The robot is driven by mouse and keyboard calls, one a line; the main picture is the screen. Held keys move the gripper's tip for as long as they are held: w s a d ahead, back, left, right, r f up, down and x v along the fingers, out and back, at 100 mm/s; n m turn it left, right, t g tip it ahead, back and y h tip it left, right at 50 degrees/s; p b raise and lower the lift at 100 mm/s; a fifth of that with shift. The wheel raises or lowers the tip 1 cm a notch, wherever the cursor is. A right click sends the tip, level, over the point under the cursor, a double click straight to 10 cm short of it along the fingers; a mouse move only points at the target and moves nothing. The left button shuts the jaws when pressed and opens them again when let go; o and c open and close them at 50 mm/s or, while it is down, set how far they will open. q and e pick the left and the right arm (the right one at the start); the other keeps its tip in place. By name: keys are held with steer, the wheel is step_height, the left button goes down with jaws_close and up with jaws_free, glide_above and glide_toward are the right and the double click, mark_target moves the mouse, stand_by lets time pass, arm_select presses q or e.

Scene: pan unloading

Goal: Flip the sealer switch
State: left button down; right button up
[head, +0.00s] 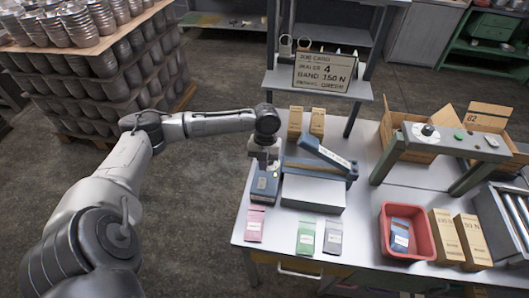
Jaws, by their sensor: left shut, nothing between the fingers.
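The sealer (310,193) stands on the left half of the white bench, with a blue base, a pale grey front and a raised blue arm (325,154) tilted down to the right. A dark blue box (264,186) with a small pale label sits at its left end. My left gripper (264,166) comes in from the left and points down right over this box. It is shut and empty. The switch itself is too small or hidden under the gripper, so I cannot tell its position. My right gripper is not in view.
Pink (255,224), green (306,236) and grey (333,237) pouches lie along the front. A job card (325,72) stands behind. A red bin (384,240) holds a blue pouch. Cartons and a grey raised bar (456,140) with a dial stand right.

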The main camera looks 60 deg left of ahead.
arm_select(q)
glide_above(263, 181)
steer(key=f, duration=0.4)
steer(key=shift+w+a, duration=0.15)
steer(key=shift+w, duration=0.05)
steer(key=shift+w+a+f, duration=0.1)
steer(key=shift+f, duration=0.95)
steer(key=shift+p, duration=0.3)
steer(key=shift+w+a+f, duration=0.1)
steer(key=shift+w+a, duration=0.15)
steer(key=shift+a, duration=0.05)
steer(key=shift+s+d+f, duration=0.1)
steer(key=shift+s+d, duration=0.2)
steer(key=shift+d, duration=0.05)
steer(key=shift+r+p, duration=0.2)
steer(key=shift+p, duration=0.25)
steer(key=shift+s+d+r+p, duration=0.15)
steer(key=shift+s+d+p, duration=0.25)
steer(key=shift+p, duration=0.2)
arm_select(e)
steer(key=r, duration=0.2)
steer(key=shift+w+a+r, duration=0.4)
